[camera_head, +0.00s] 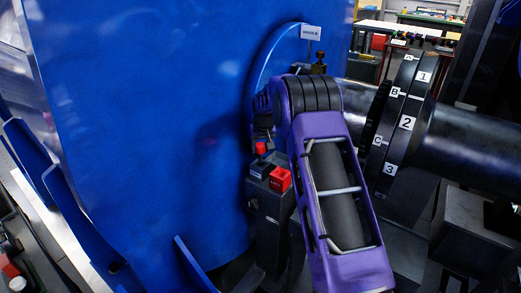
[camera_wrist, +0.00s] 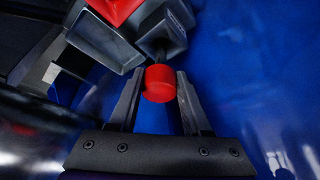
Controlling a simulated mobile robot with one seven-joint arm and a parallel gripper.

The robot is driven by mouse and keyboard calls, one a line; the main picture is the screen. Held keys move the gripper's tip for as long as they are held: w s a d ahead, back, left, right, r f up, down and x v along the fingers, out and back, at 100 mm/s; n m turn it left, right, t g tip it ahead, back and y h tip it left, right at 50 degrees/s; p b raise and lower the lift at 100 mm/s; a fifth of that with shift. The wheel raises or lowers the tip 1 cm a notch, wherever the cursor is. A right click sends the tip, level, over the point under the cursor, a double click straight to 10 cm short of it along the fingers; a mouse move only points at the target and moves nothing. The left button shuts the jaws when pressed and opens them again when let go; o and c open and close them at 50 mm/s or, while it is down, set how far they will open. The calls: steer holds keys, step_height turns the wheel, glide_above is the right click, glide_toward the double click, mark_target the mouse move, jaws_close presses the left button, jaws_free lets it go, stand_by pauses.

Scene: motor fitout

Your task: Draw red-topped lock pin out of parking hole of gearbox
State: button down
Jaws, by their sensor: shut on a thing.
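The red-topped lock pin (camera_wrist: 160,84) shows in the wrist view as a round red cap with a short dark shank. It stands at a small dark grey labelled block (camera_wrist: 168,28); the shank's lower end is hidden, so I cannot tell how deep it sits. My gripper (camera_wrist: 160,74) is shut on the red cap, one finger on each side. In the head view the small red cap (camera_head: 260,148) shows just above the grey block (camera_head: 260,168), left of my purple arm. The gearbox's hole itself cannot be made out.
A larger red block (camera_head: 280,179) sits in a square grey holder beside the pin; it also shows in the wrist view (camera_wrist: 115,8). A big blue housing (camera_head: 150,130) stands close on the left. A black flange (camera_head: 403,125) with numbers and letters is on the right.

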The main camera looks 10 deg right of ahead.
steer(key=shift+r+p, duration=0.65)
steer(key=shift+r, duration=0.85)
